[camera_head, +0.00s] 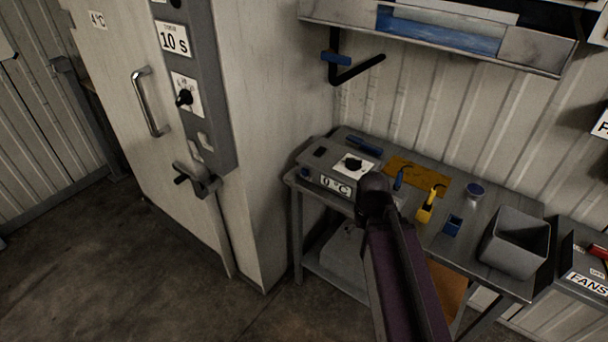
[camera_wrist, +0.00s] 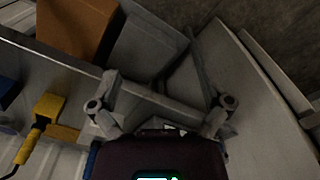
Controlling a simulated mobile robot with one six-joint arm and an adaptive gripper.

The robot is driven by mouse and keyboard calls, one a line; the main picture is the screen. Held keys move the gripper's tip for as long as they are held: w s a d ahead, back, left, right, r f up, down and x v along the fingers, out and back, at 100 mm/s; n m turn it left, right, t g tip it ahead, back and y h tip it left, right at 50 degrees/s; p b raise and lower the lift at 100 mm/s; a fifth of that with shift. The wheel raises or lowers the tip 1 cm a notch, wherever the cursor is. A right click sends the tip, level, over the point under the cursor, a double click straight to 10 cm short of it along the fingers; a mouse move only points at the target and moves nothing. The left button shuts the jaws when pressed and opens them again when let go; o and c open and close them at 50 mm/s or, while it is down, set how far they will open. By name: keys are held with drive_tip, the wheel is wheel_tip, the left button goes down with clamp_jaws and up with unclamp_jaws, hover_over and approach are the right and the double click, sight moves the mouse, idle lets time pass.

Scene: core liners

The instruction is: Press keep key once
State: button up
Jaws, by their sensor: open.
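No key that I can read as "keep" shows in either view. The tall pale cabinet (camera_head: 270,130) carries a grey panel with a "10 s" label, a knob (camera_head: 184,97) and a small light switch or key (camera_head: 205,141). My gripper (camera_wrist: 161,108) is open and empty in the wrist view, above the floor and lower shelf beside the bench edge. In the head view my arm hides its end and part of the bench.
The bench (camera_head: 497,275) holds a yellow-handled tool (camera_head: 426,207), an orange mat (camera_head: 405,170), a small blue item (camera_head: 452,226) and a grey bin (camera_head: 515,242). A "FANS" box (camera_head: 585,270) stands at right. A wall shelf (camera_head: 440,38) overhangs. Floor at lower left is clear.

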clamp_jaws()
idle(1.3)
